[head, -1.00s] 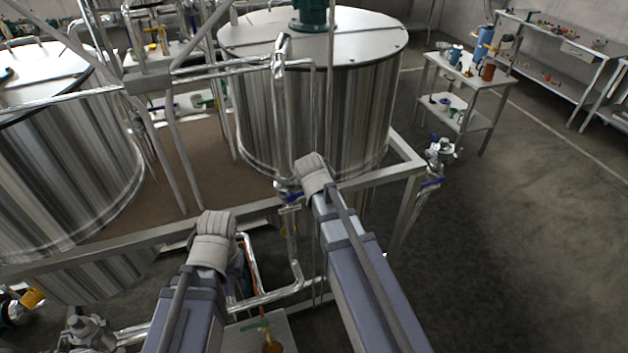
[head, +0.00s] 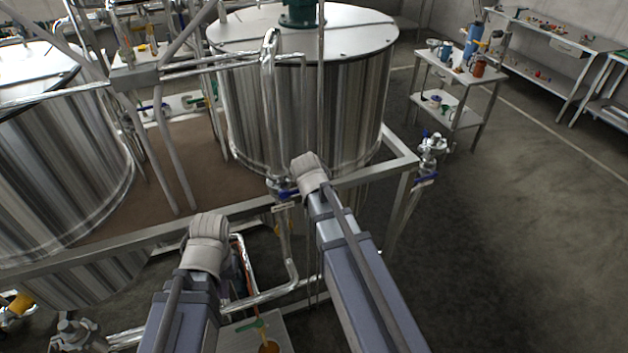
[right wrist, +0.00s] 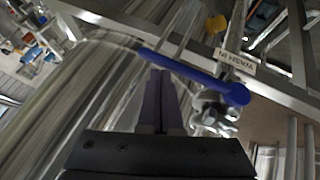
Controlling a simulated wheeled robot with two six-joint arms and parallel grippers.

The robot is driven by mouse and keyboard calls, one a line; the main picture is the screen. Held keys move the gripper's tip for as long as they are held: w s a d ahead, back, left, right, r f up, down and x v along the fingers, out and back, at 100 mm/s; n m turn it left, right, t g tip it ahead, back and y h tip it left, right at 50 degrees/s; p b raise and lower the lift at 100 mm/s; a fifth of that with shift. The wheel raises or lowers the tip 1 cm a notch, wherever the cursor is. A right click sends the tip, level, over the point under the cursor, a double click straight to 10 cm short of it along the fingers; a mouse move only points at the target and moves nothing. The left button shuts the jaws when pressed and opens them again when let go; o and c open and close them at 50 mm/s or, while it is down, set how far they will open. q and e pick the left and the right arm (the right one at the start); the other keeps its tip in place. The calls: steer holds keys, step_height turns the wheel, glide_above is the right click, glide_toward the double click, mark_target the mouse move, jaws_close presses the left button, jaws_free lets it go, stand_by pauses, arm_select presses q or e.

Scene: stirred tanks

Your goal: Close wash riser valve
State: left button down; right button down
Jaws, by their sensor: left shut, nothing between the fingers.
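A valve with a blue lever handle (head: 286,194) sits on the upright pipe in front of the middle tank. The right wrist view shows its blue lever (right wrist: 190,70) running from upper left to its metal body (right wrist: 214,112), with a pale tag (right wrist: 235,61) I cannot read surely. My right gripper's dark fingers (right wrist: 161,80) are together and empty, tips just short of the lever; I cannot tell whether they touch. In the head view my right arm hides that gripper. My left gripper (head: 238,282) is shut and empty, mostly hidden behind its wrist, low left of the valve.
The steel tank (head: 305,110) stands behind the valve on a frame with a metal rail (head: 350,178). Another blue-handled valve (head: 428,160) is at the frame's right corner. Thin pipes (head: 290,270) run below. A cart (head: 455,100) stands farther right; the floor there is clear.

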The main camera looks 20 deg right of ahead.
steer(key=p+v, duration=0.6)
steer(key=v, duration=0.1)
steer(key=shift+s+r, duration=0.25)
steer(key=shift+r, duration=0.1)
steer(key=shift+a, duration=0.15)
steer(key=s+a+f+n+g+y+b, duration=0.1)
steer(key=s+a+f+g+b, duration=0.2)
steer(key=s+a+f+b, duration=0.5)
steer(key=s+a+f+n+g+y+b, duration=0.1)
steer(key=s+a+f+g+b, duration=0.3)
steer(key=s+a+f+b, duration=0.5)
step_height(320, 180, down, 7)
steer(key=shift+s+r+b, duration=0.1)
steer(key=shift+s+b, duration=0.8)
steer(key=shift+s, duration=0.15)
steer(key=shift+a, duration=0.15)
